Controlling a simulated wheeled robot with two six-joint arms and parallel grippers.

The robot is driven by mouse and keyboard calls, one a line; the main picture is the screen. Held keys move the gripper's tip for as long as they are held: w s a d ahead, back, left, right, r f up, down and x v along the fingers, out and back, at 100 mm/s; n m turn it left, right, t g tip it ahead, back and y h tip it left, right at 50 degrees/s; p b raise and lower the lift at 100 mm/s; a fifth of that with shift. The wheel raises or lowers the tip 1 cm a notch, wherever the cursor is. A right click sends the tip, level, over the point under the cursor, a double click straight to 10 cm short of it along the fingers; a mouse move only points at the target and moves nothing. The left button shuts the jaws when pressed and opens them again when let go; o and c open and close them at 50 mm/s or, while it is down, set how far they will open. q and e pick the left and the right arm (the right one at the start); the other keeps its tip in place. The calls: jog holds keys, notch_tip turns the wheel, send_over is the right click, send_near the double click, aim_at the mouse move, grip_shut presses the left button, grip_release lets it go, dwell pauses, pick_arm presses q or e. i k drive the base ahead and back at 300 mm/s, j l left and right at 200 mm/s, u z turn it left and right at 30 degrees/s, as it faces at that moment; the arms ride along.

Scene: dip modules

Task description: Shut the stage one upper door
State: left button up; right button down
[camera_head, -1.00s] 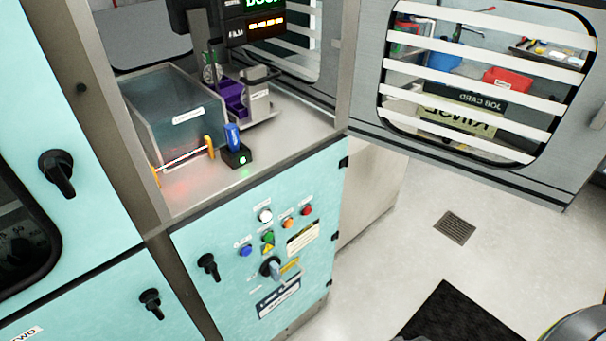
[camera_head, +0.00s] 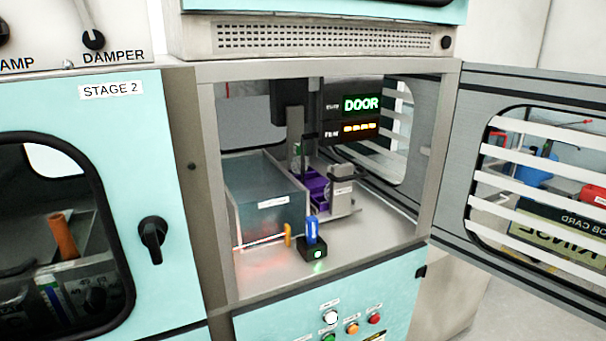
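The stage one upper door (camera_head: 462,150) stands wide open, swung out to the right of its compartment. It is a grey panel with a window crossed by white slats. The open compartment (camera_head: 370,245) shows a glassy tank (camera_head: 268,205), a purple part (camera_head: 312,188), a small black block with a green light and a blue piece (camera_head: 312,246), and a display reading DOOR (camera_head: 361,104). Neither of my grippers is in view.
The stage 2 door (camera_head: 175,215) with a black knob is closed at left. Below the compartment is a teal panel (camera_head: 400,300) with several coloured buttons. Pale floor (camera_head: 510,310) shows at the lower right.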

aim_at(487, 92)
jog(key=l+u, duration=0.1)
jog(key=l, duration=0.65)
jog(key=l+u, duration=0.15)
jog(key=l, duration=0.3)
jog(key=k+l+u, duration=0.2)
jog(key=l, duration=0.2)
jog(key=l+u, duration=0.15)
jog(key=l, duration=0.3)
jog(key=k+l+u, duration=0.15)
jog(key=l, duration=0.25)
jog(key=k+l+u, duration=0.15)
jog(key=l, duration=0.2)
jog(key=k+l+u, duration=0.2)
jog(key=l, duration=0.2)
jog(key=i+l+u, duration=0.15)
jog(key=l+u, duration=0.15)
jog(key=l, duration=0.55)
jog(key=l+u, duration=0.35)
jog(key=l, duration=0.55)
